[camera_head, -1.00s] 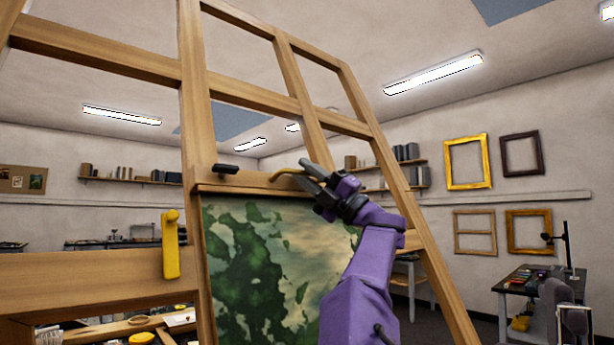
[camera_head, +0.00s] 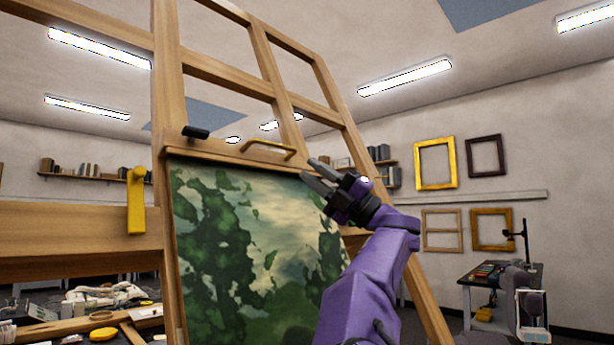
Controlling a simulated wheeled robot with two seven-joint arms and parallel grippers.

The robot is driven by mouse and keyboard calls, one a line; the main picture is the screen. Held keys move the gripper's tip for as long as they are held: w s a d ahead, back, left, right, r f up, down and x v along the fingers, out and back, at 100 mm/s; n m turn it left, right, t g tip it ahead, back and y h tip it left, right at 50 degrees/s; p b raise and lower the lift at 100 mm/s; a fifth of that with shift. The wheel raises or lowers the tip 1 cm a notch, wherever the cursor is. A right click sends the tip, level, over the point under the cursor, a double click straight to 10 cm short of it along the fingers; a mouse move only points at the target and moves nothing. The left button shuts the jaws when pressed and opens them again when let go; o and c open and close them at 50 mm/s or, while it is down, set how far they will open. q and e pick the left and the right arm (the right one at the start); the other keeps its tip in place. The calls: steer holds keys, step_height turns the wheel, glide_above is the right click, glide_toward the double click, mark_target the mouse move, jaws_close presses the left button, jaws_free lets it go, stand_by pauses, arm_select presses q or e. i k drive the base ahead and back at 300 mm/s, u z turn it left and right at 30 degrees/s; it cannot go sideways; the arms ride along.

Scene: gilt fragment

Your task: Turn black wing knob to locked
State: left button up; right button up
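The black wing knob (camera_head: 195,133) sits at the left end of the wooden crossbar (camera_head: 225,154) on the easel, above the painting. It looks turned roughly sideways. A brass bar handle (camera_head: 268,149) is on the same crossbar, to the right of the knob. My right gripper (camera_head: 311,172) is in front of the painting's upper right, to the right of the handle and apart from it. Its two dark fingers are spread with nothing between them. My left gripper is out of view.
The green landscape painting (camera_head: 255,250) fills the easel below the crossbar. A yellow lever (camera_head: 136,200) is on the wide beam at left. A cluttered table (camera_head: 62,331) stands at lower left. The space in front of the knob is clear.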

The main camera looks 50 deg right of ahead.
mark_target(193, 133)
steer(key=k, duration=1)
